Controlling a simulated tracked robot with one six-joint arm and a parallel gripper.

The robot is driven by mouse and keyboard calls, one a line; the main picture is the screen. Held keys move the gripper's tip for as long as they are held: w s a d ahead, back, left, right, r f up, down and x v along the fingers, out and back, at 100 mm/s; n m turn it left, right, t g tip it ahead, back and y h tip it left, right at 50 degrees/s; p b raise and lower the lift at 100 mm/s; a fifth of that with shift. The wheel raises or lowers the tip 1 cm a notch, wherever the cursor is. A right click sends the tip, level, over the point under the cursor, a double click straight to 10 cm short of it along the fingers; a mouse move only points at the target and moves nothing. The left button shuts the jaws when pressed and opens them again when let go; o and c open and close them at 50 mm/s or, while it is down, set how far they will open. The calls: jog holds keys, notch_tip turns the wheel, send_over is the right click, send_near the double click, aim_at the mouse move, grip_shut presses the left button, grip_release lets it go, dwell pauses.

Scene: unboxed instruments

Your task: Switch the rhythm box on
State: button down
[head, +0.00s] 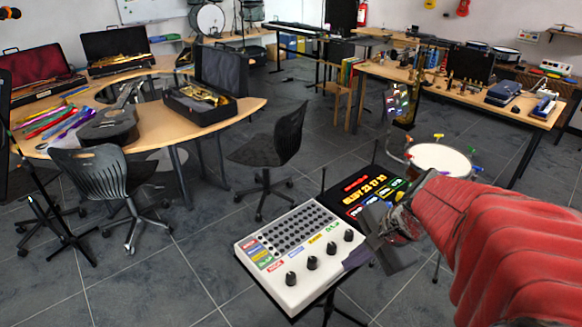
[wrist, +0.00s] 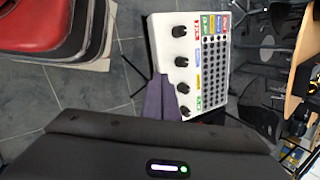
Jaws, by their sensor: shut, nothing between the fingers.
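A white box (head: 300,245) with four-sided panel, a grid of dark round buttons, coloured labels and a row of several black knobs stands on a stand in the head view. It also shows in the wrist view (wrist: 190,48). I take it for the rhythm box, though no name is legible. My gripper (head: 356,259) is shut and empty, its purplish fingertips at the box's right edge near the end knob. In the wrist view the fingertips (wrist: 164,100) overlap the box's edge beside the lower knobs. I cannot tell whether they touch it.
A black device (head: 368,190) with lit coloured labels sits right behind the white box, partly behind my arm. A drum (head: 440,160) stands behind it. Chairs (head: 275,150) and tables with instruments stand farther back. Tiled floor (head: 180,270) is open to the left.

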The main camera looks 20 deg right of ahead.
jog(key=s+d+f+m+t, duration=0.1)
jog(key=d+f+m+t, duration=0.1)
jog(key=d+m, duration=0.5)
jog(key=s+d+f+m+t, duration=0.2)
jog(key=d+f+m, duration=0.2)
jog(key=d+m, duration=0.4)
jog(key=d, duration=0.2)
jog(key=shift+d+f, duration=0.15)
jog(key=shift+d, duration=0.25)
jog(key=shift+f, duration=0.1)
jog(key=w+a+r+x, duration=0.1)
jog(key=w+r+x, duration=0.1)
jog(key=x, duration=1.1)
jog(key=shift+a+f, duration=0.1)
jog(key=shift+f, duration=0.35)
